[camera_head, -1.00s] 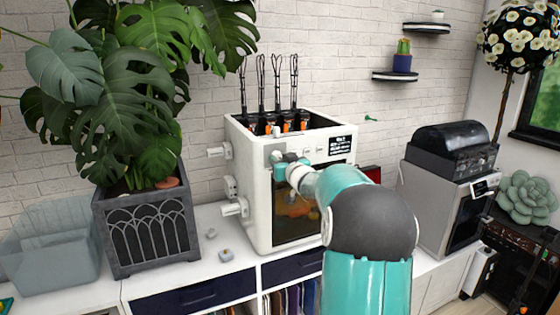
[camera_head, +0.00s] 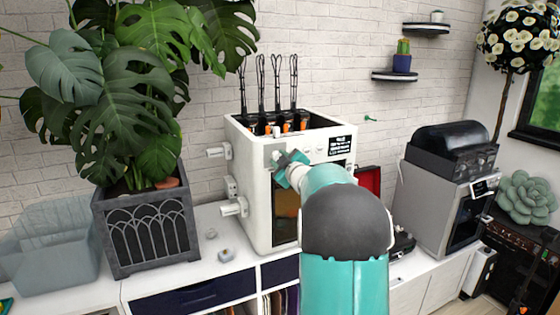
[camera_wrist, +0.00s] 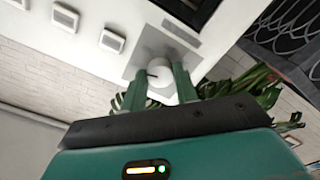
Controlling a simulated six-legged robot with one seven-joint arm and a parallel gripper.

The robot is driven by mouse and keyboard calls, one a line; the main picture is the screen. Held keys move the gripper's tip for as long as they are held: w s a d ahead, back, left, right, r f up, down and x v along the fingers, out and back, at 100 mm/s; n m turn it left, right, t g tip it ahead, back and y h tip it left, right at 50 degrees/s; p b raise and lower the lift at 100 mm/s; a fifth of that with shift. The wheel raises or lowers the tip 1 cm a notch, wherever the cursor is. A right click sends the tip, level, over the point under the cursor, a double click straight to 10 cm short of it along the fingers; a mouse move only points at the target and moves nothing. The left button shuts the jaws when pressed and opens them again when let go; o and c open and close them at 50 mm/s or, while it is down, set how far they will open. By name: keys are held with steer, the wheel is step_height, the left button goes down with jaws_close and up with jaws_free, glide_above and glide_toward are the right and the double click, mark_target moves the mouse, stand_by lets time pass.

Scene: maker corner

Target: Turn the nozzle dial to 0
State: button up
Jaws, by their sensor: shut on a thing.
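The printer (camera_head: 258,210) is a white box on the white counter. The nozzle dial (camera_wrist: 160,78) is a white round knob with a short dark mark, set on a grey plate (camera_wrist: 168,44) on the printer's front. In the wrist view, the green fingers of my gripper (camera_wrist: 159,84) stand on either side of the dial and are shut on it. In the head view, my gripper (camera_head: 284,164) is at the printer's upper left front, tilted and largely covering the dial. Any numbers around the dial are too small to read.
Several small white buttons (camera_wrist: 113,40) sit beside the dial plate. A potted monstera (camera_head: 150,232) stands left of the printer, a grey-and-black machine (camera_head: 428,205) to the right. An open red-lined case (camera_head: 369,180) is behind my arm. Small pieces (camera_head: 226,255) lie on the counter.

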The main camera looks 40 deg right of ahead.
steer(key=n, duration=0.4)
steer(key=shift+n, duration=0.3)
steer(key=n, duration=0.3)
steer(key=shift+n, duration=0.3)
steer(key=n, duration=0.3)
steer(key=shift+r+n, duration=0.1)
steer(key=shift+n, duration=2)
steer(key=o, duration=1)
steer(key=shift+c, duration=0.2)
